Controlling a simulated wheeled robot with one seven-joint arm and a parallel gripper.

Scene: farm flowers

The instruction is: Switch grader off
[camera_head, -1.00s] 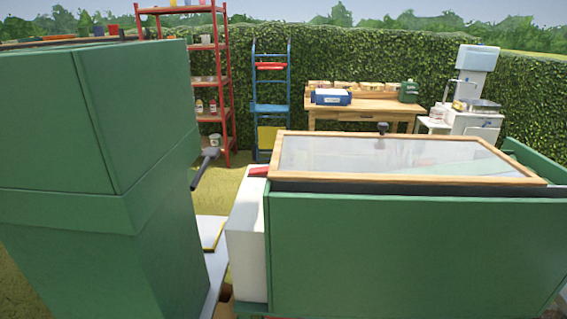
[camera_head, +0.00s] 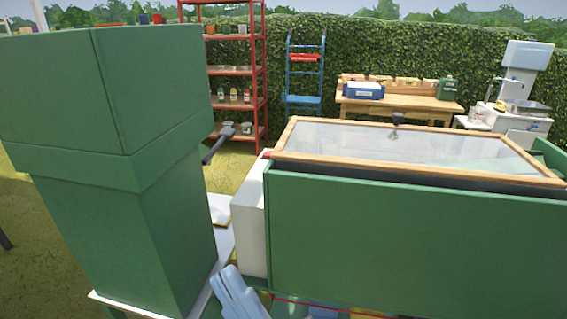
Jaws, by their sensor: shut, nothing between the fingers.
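I cannot tell for sure which thing is the grader, and no switch is clear. A tall green machine (camera_head: 125,190), with a box-like top over a narrower lower part, stands close at the left. A dark lever (camera_head: 218,145) sticks out beyond its right side. A white machine with a pale blue head (camera_head: 527,55) stands at the back right, in front of the hedge; its controls are too small to make out. My gripper is not in view.
A green box (camera_head: 410,240) with a wood-framed glass lid (camera_head: 400,145) fills the right foreground. A white box (camera_head: 250,230) stands at its left end. A light blue object (camera_head: 238,295) lies below. Behind are red shelves (camera_head: 238,90), a blue ladder (camera_head: 303,75) and a wooden table (camera_head: 400,107).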

